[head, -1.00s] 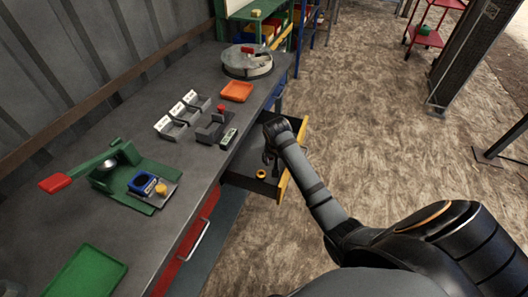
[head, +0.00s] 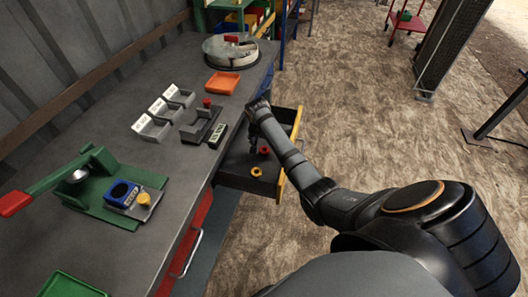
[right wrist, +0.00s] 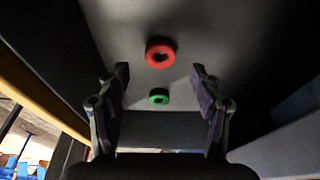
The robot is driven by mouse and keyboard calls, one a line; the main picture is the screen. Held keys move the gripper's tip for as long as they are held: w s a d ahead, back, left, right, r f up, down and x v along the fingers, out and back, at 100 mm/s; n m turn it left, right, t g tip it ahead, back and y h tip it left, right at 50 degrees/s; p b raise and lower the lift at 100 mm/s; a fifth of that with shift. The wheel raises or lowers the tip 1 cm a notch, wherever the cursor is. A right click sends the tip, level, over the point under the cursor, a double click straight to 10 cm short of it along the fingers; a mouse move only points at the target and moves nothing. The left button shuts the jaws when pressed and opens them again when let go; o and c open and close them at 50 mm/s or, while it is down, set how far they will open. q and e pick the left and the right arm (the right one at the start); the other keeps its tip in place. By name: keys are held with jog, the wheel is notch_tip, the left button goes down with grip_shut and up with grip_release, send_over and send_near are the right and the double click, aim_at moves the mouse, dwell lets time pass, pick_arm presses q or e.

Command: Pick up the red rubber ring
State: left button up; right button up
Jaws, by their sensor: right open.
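The red rubber ring (head: 264,150) lies on the floor of the open drawer (head: 235,181), right beside my right gripper in the head view. In the right wrist view the red ring (right wrist: 160,63) lies flat, beyond the fingertips and centred between them. My right gripper (right wrist: 160,72) is open and empty, its two fingers apart. In the head view my right gripper (head: 254,142) reaches down into the drawer and is partly hidden by my arm. My left gripper is not in view.
A green ring (right wrist: 158,101) lies near the red one, between the fingers in the wrist view. A yellow ring (head: 257,171) lies towards the drawer's near end. The drawer walls and the workbench (head: 165,160) stand close around my gripper.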

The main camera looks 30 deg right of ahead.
aim_at(264, 150)
jog(key=x, duration=0.5)
jog(key=shift+w+d, duration=0.1)
jog(key=shift+d, duration=0.05)
jog(key=shift+r, duration=0.1)
jog(key=shift+c, duration=1.2)
jog(key=c, duration=0.8)
notch_tip(264, 150, up, 10)
jog(key=shift+c, duration=0.3)
